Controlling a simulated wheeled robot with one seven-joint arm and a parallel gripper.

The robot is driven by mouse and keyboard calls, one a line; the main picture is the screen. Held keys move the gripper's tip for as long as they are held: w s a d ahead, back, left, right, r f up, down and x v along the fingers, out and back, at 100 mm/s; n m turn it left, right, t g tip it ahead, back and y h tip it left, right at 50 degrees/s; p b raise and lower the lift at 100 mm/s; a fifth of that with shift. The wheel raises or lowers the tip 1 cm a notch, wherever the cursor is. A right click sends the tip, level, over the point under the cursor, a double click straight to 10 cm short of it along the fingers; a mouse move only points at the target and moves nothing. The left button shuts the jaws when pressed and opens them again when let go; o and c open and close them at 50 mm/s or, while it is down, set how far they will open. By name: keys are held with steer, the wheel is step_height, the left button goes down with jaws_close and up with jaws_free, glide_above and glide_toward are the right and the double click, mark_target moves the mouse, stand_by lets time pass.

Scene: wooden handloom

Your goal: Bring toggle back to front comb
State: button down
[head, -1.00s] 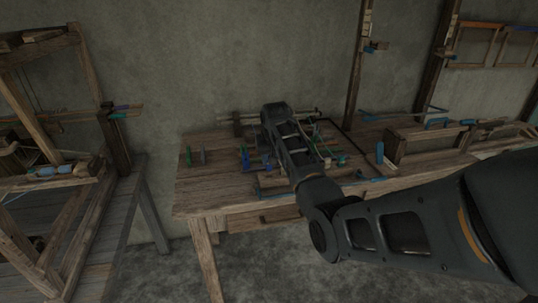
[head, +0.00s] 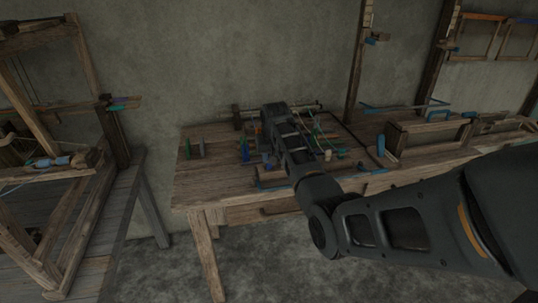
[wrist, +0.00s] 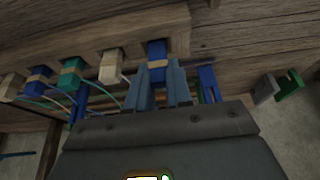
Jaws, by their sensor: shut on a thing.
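In the wrist view my gripper (wrist: 158,92) is shut on a blue toggle (wrist: 157,52) with a tan band, which shows between the two fingers. The toggle lies against the edge of a wooden comb bar (wrist: 110,18); I cannot tell whether it sits in a slot. Beside it along the bar are a cream toggle (wrist: 112,66), a teal toggle (wrist: 73,72), a blue toggle (wrist: 38,80) and another cream toggle (wrist: 12,86), with thin cords. In the head view my arm reaches over the wooden table (head: 215,190) and hides the fingertips and held toggle.
In the wrist view, a blue forked piece (wrist: 208,82), a grey clip (wrist: 264,90) and a green clip (wrist: 289,83) lie to the right. In the head view a wooden loom frame (head: 95,140) stands at left. The table's front left is bare.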

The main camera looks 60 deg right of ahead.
steer(key=shift+f+b, duration=0.3)
steer(key=shift+f, duration=0.45)
steer(key=c, duration=0.9)
jaws_free()
steer(key=shift+c, duration=0.2)
steer(key=v, duration=0.7)
steer(key=shift+r, duration=0.35)
